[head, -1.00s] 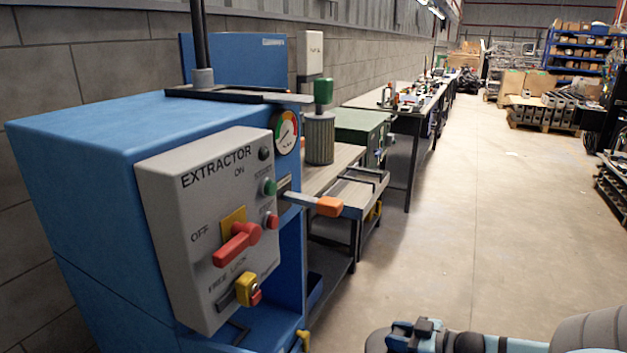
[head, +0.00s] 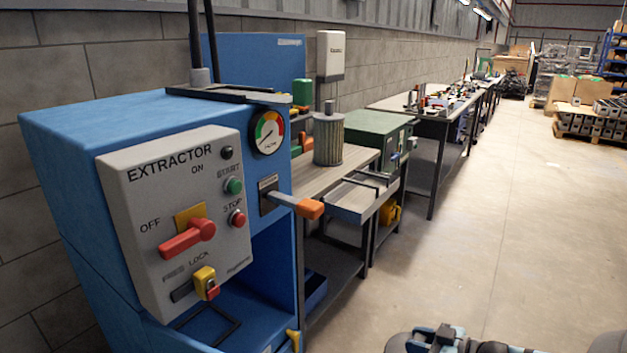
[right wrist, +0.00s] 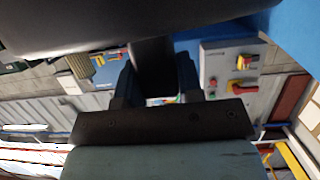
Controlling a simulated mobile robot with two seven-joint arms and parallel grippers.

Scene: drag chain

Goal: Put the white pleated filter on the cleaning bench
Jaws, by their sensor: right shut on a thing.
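A pleated grey-beige cylinder (head: 328,140) with a short stem on top stands upright on a wood-topped bench (head: 352,163) beyond the blue extractor in the head view. I cannot tell if it is the white filter. My right gripper (head: 440,338) is at the bottom edge of the head view, far from that bench. In the right wrist view its fingers (right wrist: 155,88) are shut on a dark thing (right wrist: 110,22) that fills the top of the picture. Its pleats or colour cannot be made out. My left gripper is not in view.
The blue extractor (head: 75,125) with its switch panel stands close at the left. Its orange-tipped lever (head: 309,209) sticks out to the right. A green case (head: 372,138) stands past the pleated cylinder. The floor (head: 500,250) to the right is open.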

